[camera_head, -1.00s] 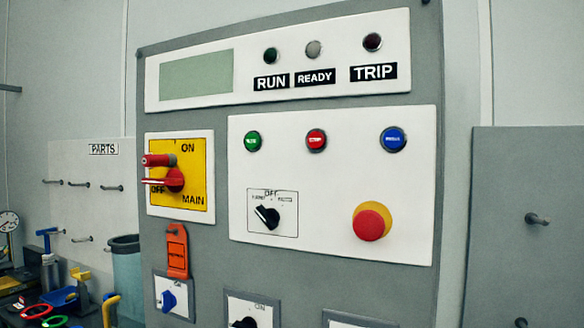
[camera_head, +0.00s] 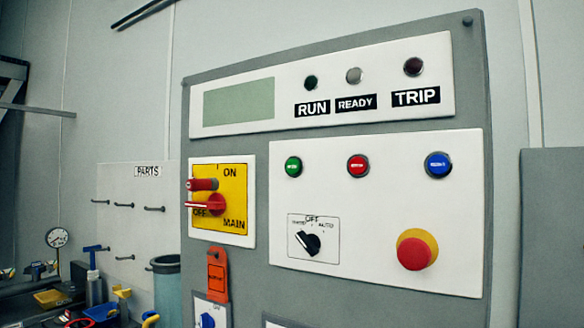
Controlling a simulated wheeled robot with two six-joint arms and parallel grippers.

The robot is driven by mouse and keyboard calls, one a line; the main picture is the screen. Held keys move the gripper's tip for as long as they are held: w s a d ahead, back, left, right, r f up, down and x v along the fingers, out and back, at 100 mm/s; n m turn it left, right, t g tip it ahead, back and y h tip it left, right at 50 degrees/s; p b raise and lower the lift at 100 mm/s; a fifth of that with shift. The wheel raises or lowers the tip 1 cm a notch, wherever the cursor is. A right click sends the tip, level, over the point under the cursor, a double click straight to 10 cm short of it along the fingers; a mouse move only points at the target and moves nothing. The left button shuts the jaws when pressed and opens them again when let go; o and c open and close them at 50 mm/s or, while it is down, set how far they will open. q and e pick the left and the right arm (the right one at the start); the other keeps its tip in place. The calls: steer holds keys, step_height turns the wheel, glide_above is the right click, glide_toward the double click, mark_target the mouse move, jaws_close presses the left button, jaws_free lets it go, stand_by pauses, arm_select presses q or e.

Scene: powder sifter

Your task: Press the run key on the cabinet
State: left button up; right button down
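The grey control cabinet (camera_head: 262,262) fills the middle and right of the head view. A green round key (camera_head: 293,166) sits at the upper left of its white button panel; its small lettering is too blurred to read. A red key (camera_head: 358,165) and a blue key (camera_head: 439,164) are in the same row to its right. A dark lamp (camera_head: 310,83) above the RUN label (camera_head: 312,109) is on the upper panel, beside a blank greenish display (camera_head: 238,103). Neither of my grippers is in view.
A red mushroom button (camera_head: 414,253) on a yellow base and a black selector (camera_head: 309,243) sit below the keys. A red-handled main switch (camera_head: 216,205) and an orange tag (camera_head: 217,274) are at left. A parts board (camera_head: 138,220) and bin (camera_head: 166,285) stand further left.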

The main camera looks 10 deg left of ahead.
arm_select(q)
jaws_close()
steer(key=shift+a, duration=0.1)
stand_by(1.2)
